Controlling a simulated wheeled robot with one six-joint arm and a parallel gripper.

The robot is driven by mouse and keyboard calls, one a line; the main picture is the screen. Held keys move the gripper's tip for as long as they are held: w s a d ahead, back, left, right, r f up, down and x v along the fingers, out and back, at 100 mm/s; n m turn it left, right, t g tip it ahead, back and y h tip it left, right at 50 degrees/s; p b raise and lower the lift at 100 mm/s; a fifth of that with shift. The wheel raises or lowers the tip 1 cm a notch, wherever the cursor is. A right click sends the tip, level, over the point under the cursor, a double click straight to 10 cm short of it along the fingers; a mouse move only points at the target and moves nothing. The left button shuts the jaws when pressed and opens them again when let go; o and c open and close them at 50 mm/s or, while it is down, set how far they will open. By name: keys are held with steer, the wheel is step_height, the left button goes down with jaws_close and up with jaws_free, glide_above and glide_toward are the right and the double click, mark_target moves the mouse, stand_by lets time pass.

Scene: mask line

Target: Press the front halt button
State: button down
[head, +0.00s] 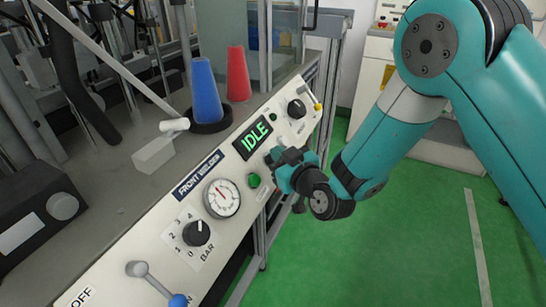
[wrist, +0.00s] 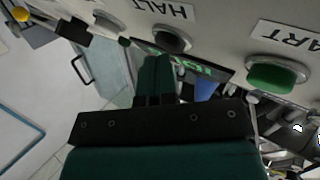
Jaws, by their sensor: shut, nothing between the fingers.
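The front welder panel (head: 150,235) carries a lit display (head: 252,137) reading IDLE. In the wrist view the halt button (wrist: 171,40) is a dark round button in a metal ring beside an upside-down HALT label (wrist: 165,10). In the head view my gripper hides it. My gripper (head: 275,158) is at the panel, just below the display. In the wrist view its fingers (wrist: 155,62) are together and empty, with the tips just short of the halt button in the picture. Whether they touch it I cannot tell. The button beside the partly cut-off label ending in ART is green (wrist: 274,76).
A green button (head: 254,181), a gauge (head: 222,198), a BAR knob (head: 196,233) and a blue-tipped lever (head: 177,300) sit left of my gripper. A black knob (head: 297,109) is above right. Blue (head: 206,92) and red (head: 238,75) cones stand behind. Green floor is clear at right.

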steer(key=shift+d+b, duration=0.15)
steer(key=shift+b, duration=0.35)
steer(key=shift+s+d+r+b, duration=0.25)
steer(key=shift+d+r+b, duration=0.2)
steer(key=shift+b, duration=0.3)
steer(key=d+r+b, duration=0.1)
steer(key=b, duration=0.1)
steer(key=s+d+r+b, duration=0.1)
steer(key=d+r+b, duration=0.1)
steer(key=shift+s+d+r, duration=0.15)
steer(key=shift+d, duration=0.1)
stand_by(0.4)
